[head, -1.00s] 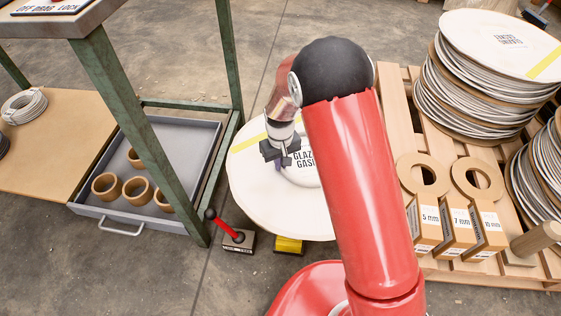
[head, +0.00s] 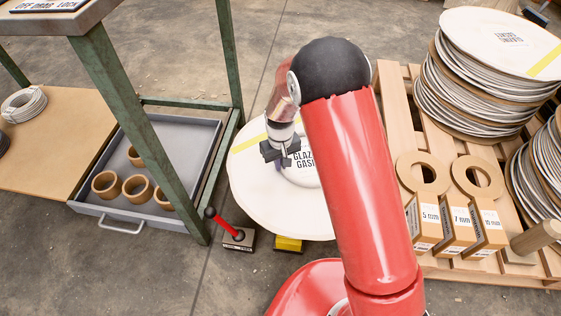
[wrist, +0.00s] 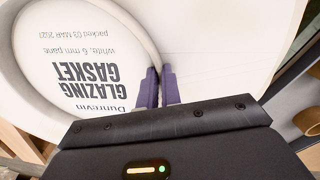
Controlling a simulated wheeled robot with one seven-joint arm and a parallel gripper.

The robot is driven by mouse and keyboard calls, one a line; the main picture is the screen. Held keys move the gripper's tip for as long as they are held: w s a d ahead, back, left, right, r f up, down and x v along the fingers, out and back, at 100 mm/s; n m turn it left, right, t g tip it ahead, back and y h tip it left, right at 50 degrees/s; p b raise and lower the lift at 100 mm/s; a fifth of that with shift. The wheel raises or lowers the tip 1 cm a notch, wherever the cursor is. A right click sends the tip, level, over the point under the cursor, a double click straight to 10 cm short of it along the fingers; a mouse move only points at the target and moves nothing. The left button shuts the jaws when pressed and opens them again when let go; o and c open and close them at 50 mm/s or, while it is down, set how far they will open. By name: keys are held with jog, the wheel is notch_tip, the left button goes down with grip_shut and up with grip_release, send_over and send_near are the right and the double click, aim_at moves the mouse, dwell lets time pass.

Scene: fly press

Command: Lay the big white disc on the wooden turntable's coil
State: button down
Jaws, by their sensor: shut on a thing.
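The big white disc (head: 255,200), with a yellow stripe and a printed glazing gasket label, lies roughly flat below my arm in the head view. Its raised white ring and label also show close up in the wrist view (wrist: 85,60). My gripper (head: 283,163) is at this ring, left of my red forearm. In the wrist view, its two purple fingers (wrist: 160,80) are shut on the ring's wall. My arm covers the disc's right part. No wooden turntable or coil shows beneath the disc; I cannot tell whether the disc touches anything below.
A red-handled lever (head: 233,235) and a yellow block (head: 289,244) are at the disc's near edge. A green-legged bench (head: 140,120) and a grey tray (head: 110,215) with wooden rings are left. A pallet (head: 398,130) with disc stacks and wooden gauges is right.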

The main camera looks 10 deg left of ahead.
jog(key=c, duration=1.5)
grip_release()
jog(key=shift+o, duration=0.2)
jog(key=o, duration=0.4)
jog(key=shift+r, duration=0.1)
jog(key=shift+r+p, duration=2.4)
jog(key=shift+r, duration=1)
